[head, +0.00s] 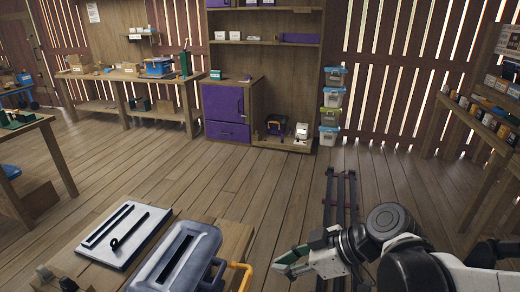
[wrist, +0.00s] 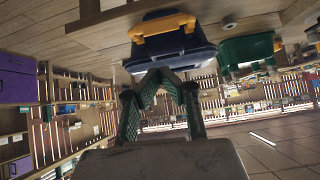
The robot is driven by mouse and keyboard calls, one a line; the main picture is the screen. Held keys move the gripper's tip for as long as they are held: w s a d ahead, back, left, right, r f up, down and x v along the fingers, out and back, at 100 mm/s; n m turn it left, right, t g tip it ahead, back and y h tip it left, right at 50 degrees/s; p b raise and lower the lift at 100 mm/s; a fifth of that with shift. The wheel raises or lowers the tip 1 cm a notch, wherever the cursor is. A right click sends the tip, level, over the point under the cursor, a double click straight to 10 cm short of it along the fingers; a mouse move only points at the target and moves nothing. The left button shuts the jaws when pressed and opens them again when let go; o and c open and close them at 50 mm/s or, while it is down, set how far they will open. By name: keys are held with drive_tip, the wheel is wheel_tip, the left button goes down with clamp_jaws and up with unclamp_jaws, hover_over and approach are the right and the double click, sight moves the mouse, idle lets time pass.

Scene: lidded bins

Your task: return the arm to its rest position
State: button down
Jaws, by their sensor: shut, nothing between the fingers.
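My gripper (head: 287,262) is low in front of me in the head view, just right of a bin, with its fingers pointing left. In the wrist view the green fingers of my gripper (wrist: 156,76) come together at their tips, with nothing held between them. My arm folds back from the gripper to the lower right of the head view. The grey-blue lidded bin (head: 178,258) has a slotted lid and a yellow handle (head: 240,275). In the wrist view a dark blue bin (wrist: 170,48) with a yellow handle appears beyond the fingertips; I cannot tell whether they touch.
The bin stands on a wooden table (head: 232,232) beside a flat white panel (head: 122,235) with dark bars. A dark rail (head: 341,195) runs along the floor. Stacked clear bins (head: 332,100) and a purple cabinet (head: 226,105) stand behind. The middle floor is clear. A green bin (wrist: 248,50) shows in the wrist view.

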drive_tip(key=s+d+r+m+t+h, duration=0.1)
drive_tip(key=d+r+m+t+h, duration=0.1)
drive_tip(key=d+m, duration=0.4)
drive_tip(key=s+d+r+m+t+h, duration=0.1)
drive_tip(key=d+r+m+h, duration=0.3)
drive_tip(key=d+m+h, duration=0.3)
drive_tip(key=shift+s+d+m+t, duration=0.25)
drive_tip(key=shift+d+m+t, duration=0.05)
drive_tip(key=shift+d+t, duration=0.15)
